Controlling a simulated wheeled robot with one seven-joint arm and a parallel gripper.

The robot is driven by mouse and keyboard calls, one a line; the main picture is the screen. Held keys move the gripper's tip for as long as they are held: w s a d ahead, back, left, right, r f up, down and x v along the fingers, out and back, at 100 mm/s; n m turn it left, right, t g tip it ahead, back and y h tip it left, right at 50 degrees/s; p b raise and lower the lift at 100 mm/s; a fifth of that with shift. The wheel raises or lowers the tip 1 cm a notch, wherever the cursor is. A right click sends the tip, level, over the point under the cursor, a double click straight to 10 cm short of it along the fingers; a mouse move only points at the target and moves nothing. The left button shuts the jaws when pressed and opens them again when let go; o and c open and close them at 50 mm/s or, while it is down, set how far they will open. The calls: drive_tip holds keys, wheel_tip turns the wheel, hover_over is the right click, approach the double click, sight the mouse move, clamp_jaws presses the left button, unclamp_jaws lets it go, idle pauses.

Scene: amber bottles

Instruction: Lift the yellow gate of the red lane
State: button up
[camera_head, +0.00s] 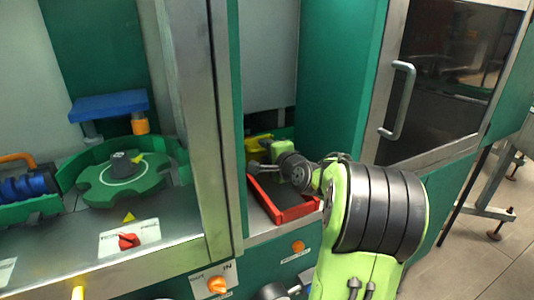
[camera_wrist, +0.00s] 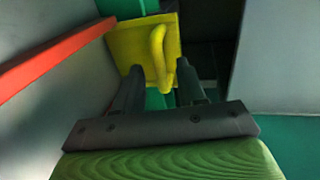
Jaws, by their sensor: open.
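The yellow gate (camera_wrist: 134,42) is a flat plate with a raised curved handle (camera_wrist: 158,55), ahead of my fingers in the wrist view. In the head view, part of the gate (camera_head: 255,148) shows at the back of the red lane (camera_head: 291,212), behind my gripper (camera_head: 258,168). In the wrist view my gripper (camera_wrist: 161,75) is open, with its two fingertips at the lower part of the handle, one on each side. I cannot tell whether they touch it. The lane's red side wall (camera_wrist: 52,58) runs along the left of the wrist view.
A steel post (camera_head: 205,130) stands left of the lane opening, and a green panel (camera_head: 340,80) stands on its right. A door with a metal handle (camera_head: 402,100) is farther right. A green star wheel (camera_head: 125,180) and a red knob (camera_head: 128,241) lie left of the post.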

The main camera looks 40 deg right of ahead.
clamp_jaws()
idle(0.3)
wheel_tip(320, 180, up, 18)
drive_tip(key=p, duration=1.4)
drive_tip(key=shift+c, duration=0.3)
unclamp_jaws()
drive_tip(key=shift+f, duration=0.1)
drive_tip(key=shift+o, duration=0.3)
drive_tip(key=shift+f, duration=0.1)
